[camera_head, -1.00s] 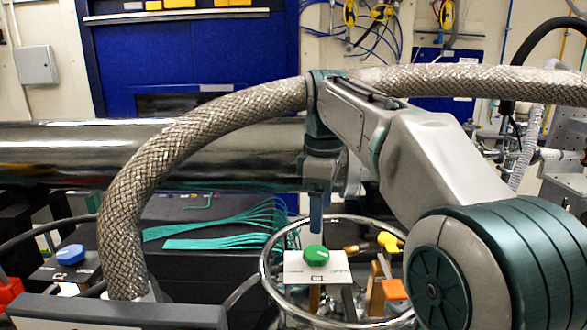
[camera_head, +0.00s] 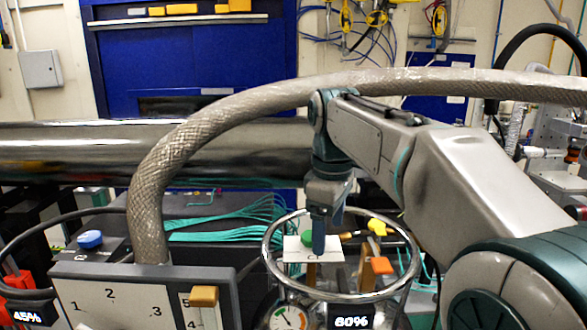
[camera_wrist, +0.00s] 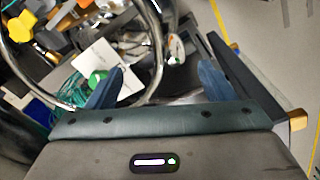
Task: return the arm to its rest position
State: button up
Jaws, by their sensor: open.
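The plate (camera_wrist: 95,58) and green knob (camera_wrist: 97,82) lie beside the left finger there. My arm reaches in from the right and is bent, not folded.
The metal ring (camera_head: 268,262) surrounds the plate, with yellow and orange knobs at its right. A panel with a numbered scale (camera_head: 120,300) stands at front left. A thick braided hose (camera_head: 150,200) arches across. A large steel pipe (camera_head: 60,155) runs behind.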

jog(key=s+d+f+m+t, duration=0.1)
jog(key=s+d+f+m, duration=0.3)
jog(key=s+f+m, duration=0.2)
jog(key=s+d+f+m+t, duration=0.2)
jog(key=s+d+f+m, duration=0.2)
jog(key=s+f, duration=0.6)
jog(key=shift+s+d+f+m, duration=0.15)
jog(key=shift+s+d+m, duration=0.15)
jog(key=shift+s+m, duration=0.75)
jog(key=shift+w, duration=0.2)
